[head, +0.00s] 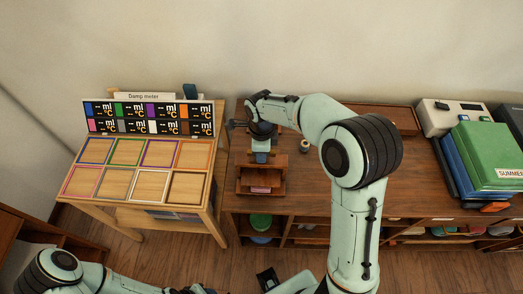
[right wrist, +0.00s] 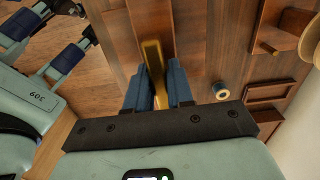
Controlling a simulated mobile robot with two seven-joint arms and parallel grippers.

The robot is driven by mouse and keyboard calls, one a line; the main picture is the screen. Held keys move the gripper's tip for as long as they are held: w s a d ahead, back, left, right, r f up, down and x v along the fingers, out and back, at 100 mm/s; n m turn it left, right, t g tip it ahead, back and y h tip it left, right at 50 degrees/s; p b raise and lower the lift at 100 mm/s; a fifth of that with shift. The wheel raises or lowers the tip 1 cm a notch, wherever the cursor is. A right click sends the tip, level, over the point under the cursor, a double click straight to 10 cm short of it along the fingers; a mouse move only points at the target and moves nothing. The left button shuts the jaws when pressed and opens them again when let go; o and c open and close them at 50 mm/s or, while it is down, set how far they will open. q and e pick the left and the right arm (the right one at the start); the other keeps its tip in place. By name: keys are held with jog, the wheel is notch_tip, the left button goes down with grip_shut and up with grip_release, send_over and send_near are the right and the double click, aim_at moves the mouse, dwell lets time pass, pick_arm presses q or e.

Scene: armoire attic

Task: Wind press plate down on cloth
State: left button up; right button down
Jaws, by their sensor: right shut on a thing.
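The small wooden press (head: 247,180) stands on the brown cabinet top, left of centre in the head view. A pinkish cloth (head: 261,190) shows low in its front opening. My right gripper (head: 260,142) is above the back of the press, pointing down. In the right wrist view its blue fingers are shut on a brass-coloured handle bar (right wrist: 153,62). The arm and gripper cover the upper press, so I cannot tell the plate's height or whether it touches the cloth. My left arm runs along the bottom left of the head view; I cannot make out its gripper.
Left is a table with a damp meter board (head: 150,118) and coloured squares. A small spool (head: 304,146) stands right of the press. Further right are a pale device (head: 448,115) and a green box (head: 490,155). The cabinet top between is mostly clear.

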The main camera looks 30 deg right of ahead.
jog(key=m, duration=0.2)
jog(key=m+p, duration=0.1)
jog(key=shift+r+m, duration=0.2)
jog(key=shift+m, duration=0.2)
jog(key=m+p, duration=0.1)
jog(key=m, duration=0.2)
jog(key=m+p, duration=0.3)
jog(key=m, duration=0.2)
jog(key=shift+w+m, duration=0.15)
jog(key=shift+m, duration=0.25)
jog(key=shift+m+p, duration=0.4)
jog(key=shift+m, duration=0.3)
pick_arm(q)
jog(key=w+r+t, duration=0.1)
jog(key=w+r, duration=0.6)
jog(key=r, duration=0.1)
pick_arm(e)
jog(key=shift+m, duration=0.9)
pick_arm(q)
jog(key=shift+w, duration=0.1)
pick_arm(e)
jog(key=shift+f, duration=0.1)
jog(key=c, duration=1.1)
grip_release()
